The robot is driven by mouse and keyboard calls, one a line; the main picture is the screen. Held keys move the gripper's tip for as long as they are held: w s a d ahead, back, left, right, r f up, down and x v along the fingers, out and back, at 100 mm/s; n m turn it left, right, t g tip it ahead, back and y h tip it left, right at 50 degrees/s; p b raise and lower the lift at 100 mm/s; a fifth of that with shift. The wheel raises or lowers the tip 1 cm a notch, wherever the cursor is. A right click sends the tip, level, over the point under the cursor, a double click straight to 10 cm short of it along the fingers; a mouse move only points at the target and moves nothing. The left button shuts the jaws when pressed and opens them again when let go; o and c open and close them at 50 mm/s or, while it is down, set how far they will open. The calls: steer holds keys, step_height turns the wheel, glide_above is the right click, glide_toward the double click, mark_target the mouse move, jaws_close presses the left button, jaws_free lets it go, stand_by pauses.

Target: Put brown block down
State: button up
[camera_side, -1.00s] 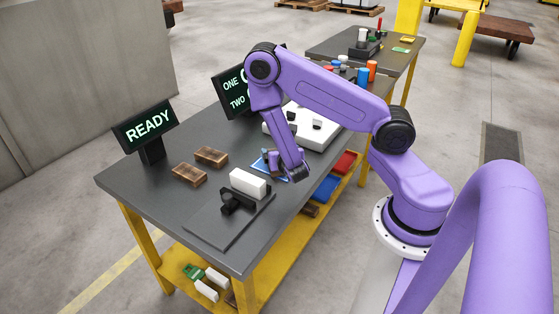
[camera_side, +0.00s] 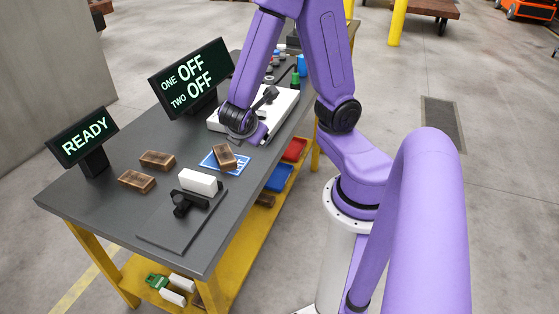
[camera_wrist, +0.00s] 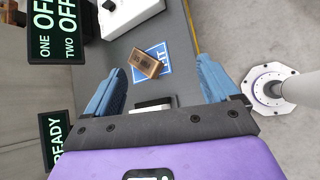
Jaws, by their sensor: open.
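A brown block (camera_side: 225,157) rests on a blue mat (camera_side: 208,161) with white lettering, turned at an angle to the mat. In the wrist view the block (camera_wrist: 146,63) lies on the blue mat (camera_wrist: 163,73), beyond my fingertips and apart from them. My gripper (camera_wrist: 160,58) has its two blue fingers spread wide with nothing between them. In the side view my wrist is above the white box, behind the mat, and the fingers are mostly hidden.
Two other brown blocks (camera_side: 157,160) lie on the grey table to the left. A white block (camera_side: 198,182) sits at a black fixture in front. A white box (camera_side: 283,108) stands behind the mat. Two display screens (camera_side: 190,78) stand along the left edge.

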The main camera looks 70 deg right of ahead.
steer(key=s+a+r+m+g+y, duration=0.2)
steer(key=s+a+r+g+y, duration=0.1)
steer(key=s+a+y, duration=0.6)
steer(key=s+a+r, duration=0.1)
steer(key=s+a, duration=0.3)
steer(key=shift+m, duration=0.4)
steer(key=shift+d, duration=0.1)
